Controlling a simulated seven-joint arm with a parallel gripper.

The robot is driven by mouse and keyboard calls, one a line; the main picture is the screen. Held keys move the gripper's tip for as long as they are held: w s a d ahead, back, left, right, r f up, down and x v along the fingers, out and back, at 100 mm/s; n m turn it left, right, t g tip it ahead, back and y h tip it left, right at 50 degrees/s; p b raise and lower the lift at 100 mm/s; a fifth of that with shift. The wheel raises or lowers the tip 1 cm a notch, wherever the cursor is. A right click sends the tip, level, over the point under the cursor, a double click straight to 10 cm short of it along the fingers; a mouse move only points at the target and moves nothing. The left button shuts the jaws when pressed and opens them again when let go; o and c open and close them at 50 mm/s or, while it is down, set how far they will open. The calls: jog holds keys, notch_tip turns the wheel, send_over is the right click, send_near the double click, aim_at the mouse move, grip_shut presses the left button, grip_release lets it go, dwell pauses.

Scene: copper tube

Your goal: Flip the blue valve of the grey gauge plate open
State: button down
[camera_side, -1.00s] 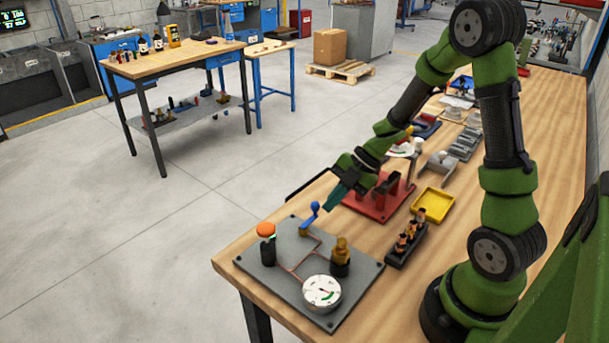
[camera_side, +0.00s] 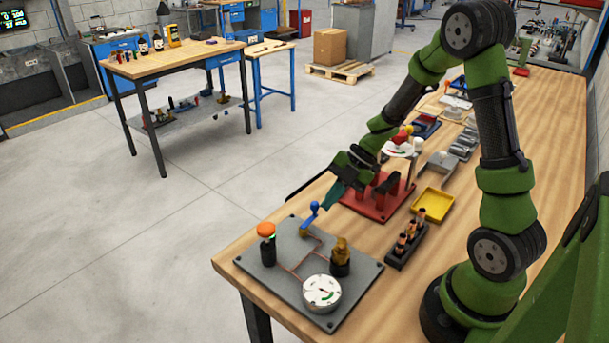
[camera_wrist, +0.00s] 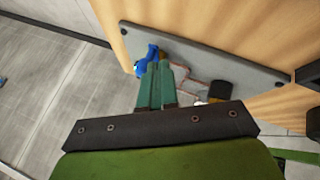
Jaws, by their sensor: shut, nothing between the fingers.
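The grey gauge plate (camera_side: 258,285) lies at the near end of the wooden bench. The blue valve (camera_side: 311,215) stands at its far edge, its lever tilted upward. A white dial gauge (camera_side: 321,291), a brass fitting (camera_side: 340,257) and an orange-capped black part (camera_side: 266,240) also sit on the plate, joined by copper tube. My gripper (camera_side: 327,205) is shut and empty, its green fingers just beside the blue lever. In the wrist view the fingertips (camera_wrist: 157,68) lie close to the blue valve (camera_wrist: 148,58); I cannot tell whether they touch.
A red fixture (camera_side: 378,207) stands right behind my gripper. A black holder with small bottles (camera_side: 405,245) and a yellow tray (camera_side: 433,204) lie to the right of the plate. The bench's left edge is close to the valve.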

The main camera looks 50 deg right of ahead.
jog(key=shift+w, duration=0.1)
jog(key=w+n+g, duration=0.1)
jog(key=n, duration=0.1)
jog(key=w+n+g, duration=0.1)
jog(key=n, duration=0.1)
jog(key=shift+w+d+g+y, duration=0.2)
jog(key=shift+w+g+y, duration=0.1)
jog(key=shift+y, duration=0.1)
jog(key=w+n+g, duration=0.1)
jog(key=n, duration=0.1)
jog(key=w+n+g, duration=0.1)
jog(key=n+g, duration=0.1)
jog(key=shift+w+a+n, duration=0.35)
jog(key=shift+w+n, duration=0.05)
jog(key=n, duration=0.1)
jog(key=w+a+n+g+h, duration=0.1)
jog(key=shift+w+n+g, duration=0.25)
jog(key=shift+n+g, duration=0.05)
jog(key=shift+n, duration=0.1)
jog(key=w+a+n+g+h, duration=0.1)
jog(key=n, duration=0.1)
jog(key=shift+n, duration=0.3)
jog(key=shift+s+a, duration=0.1)
